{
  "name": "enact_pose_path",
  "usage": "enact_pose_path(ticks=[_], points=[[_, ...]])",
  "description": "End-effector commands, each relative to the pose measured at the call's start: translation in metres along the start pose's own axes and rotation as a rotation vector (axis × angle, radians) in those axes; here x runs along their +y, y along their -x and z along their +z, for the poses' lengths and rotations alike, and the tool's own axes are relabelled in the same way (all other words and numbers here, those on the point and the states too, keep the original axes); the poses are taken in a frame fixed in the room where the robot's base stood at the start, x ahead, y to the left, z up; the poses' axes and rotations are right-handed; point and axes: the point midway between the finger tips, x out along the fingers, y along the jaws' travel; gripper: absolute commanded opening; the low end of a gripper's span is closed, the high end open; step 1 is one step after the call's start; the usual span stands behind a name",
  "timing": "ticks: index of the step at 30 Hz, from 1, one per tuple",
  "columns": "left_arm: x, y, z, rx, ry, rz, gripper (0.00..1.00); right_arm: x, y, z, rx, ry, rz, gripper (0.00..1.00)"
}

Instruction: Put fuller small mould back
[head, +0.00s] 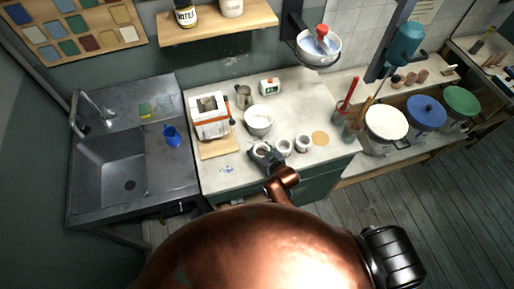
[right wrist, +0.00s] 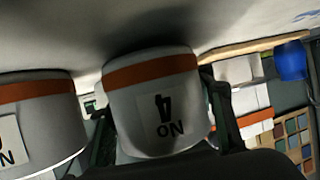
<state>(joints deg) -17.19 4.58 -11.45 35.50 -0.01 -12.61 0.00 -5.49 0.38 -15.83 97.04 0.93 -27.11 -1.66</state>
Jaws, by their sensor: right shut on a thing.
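Small white moulds stand in a row near the front of the pale worktop (head: 240,168). My right gripper (head: 265,156) is at the left one (head: 261,148). In the right wrist view this mould (right wrist: 152,82) has an orange band and a dark mark above "ON", and it sits between my two fingers, which are shut on it. I cannot tell whether its base touches the worktop. The middle mould (head: 284,146) and right mould (head: 303,143) stand beside it. A neighbouring banded mould (right wrist: 38,115) shows at the left of the wrist view. My left gripper is not in view.
A large strapped white mould (head: 207,128) stands on a board at the left, near a white bowl (head: 259,121) and a metal jug (head: 244,96). A round tan disc (head: 320,138) lies right of the small moulds. The sink (head: 110,168) is further left.

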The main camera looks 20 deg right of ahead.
Motion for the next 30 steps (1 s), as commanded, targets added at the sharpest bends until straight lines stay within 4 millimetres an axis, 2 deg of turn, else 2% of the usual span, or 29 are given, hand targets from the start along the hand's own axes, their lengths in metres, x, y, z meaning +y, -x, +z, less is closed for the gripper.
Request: enact_pose_path(ticks=[12, 13, 21, 30], points=[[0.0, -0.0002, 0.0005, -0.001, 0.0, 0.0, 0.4, 0.0002, -0.0034, 0.0057, 0.004, 0.002, 0.0, 0.02], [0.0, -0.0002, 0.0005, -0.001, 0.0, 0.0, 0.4, 0.0002, -0.0035, 0.0069, 0.002, 0.001, 0.0, 0.38], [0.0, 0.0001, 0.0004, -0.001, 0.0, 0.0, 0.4, 0.0002, -0.0032, 0.0061, 0.002, 0.001, 0.0, 0.56], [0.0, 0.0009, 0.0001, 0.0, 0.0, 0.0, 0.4, 0.0002, -0.0023, 0.004, 0.003, 0.001, 0.0, 0.56]])
